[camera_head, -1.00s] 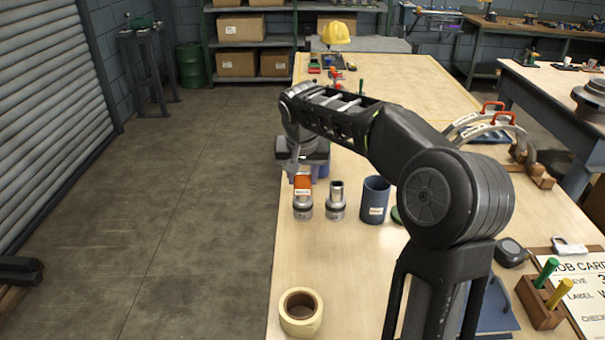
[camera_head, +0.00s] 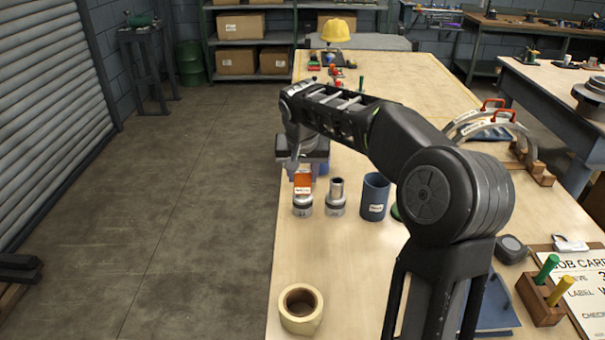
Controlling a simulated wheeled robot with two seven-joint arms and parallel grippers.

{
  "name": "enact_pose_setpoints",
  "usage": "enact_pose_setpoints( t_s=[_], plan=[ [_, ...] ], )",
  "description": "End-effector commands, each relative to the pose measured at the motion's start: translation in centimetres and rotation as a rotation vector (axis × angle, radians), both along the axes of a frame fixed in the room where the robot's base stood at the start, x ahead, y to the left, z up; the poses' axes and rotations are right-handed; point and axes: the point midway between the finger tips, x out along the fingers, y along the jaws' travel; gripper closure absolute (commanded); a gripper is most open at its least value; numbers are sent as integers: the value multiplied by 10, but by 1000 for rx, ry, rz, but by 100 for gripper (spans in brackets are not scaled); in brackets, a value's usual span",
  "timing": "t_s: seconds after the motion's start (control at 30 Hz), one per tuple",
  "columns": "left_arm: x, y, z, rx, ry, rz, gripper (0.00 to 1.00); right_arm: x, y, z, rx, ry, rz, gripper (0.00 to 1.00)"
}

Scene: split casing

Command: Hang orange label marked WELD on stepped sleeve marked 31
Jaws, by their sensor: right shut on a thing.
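My right gripper (camera_head: 294,163) is low over the left side of the table, its fingers partly hidden by its own arm. It is shut on the orange label (camera_head: 303,181), whose writing is too small to read. The label is upright at the top of the left stepped sleeve (camera_head: 303,207), a metal sleeve with a small unreadable mark; I cannot tell whether they touch. A second metal stepped sleeve (camera_head: 336,198) stands just to its right, its upper end narrower and open. My left gripper is not in view.
A blue cup (camera_head: 375,198) stands right of the sleeves. A tape roll (camera_head: 301,309) lies at the near left edge. A job card (camera_head: 585,285), a wooden block (camera_head: 540,303) with pegs, and a blue bin (camera_head: 318,171) are also there. The table between sleeves and tape is clear.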

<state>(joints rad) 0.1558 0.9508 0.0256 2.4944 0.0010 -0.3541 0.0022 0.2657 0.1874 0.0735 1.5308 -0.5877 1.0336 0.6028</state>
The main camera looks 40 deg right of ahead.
Motion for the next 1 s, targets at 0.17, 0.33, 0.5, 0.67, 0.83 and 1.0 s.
enact_pose_setpoints(
  t_s=[0.17,0.33,0.5,0.67,0.83,1.0],
  plan=[
    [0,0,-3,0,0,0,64,0,0,-2,0,-1,0,100],
    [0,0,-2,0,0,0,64,0,0,-2,0,-1,0,100],
    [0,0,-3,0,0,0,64,0,0,-2,-1,-1,0,100],
    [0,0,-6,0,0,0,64,0,0,-6,-1,-1,0,100],
    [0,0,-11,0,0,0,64,0,0,-12,-1,-1,0,100],
    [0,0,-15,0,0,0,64,0,0,-17,-1,-1,0,100]
  ],
)
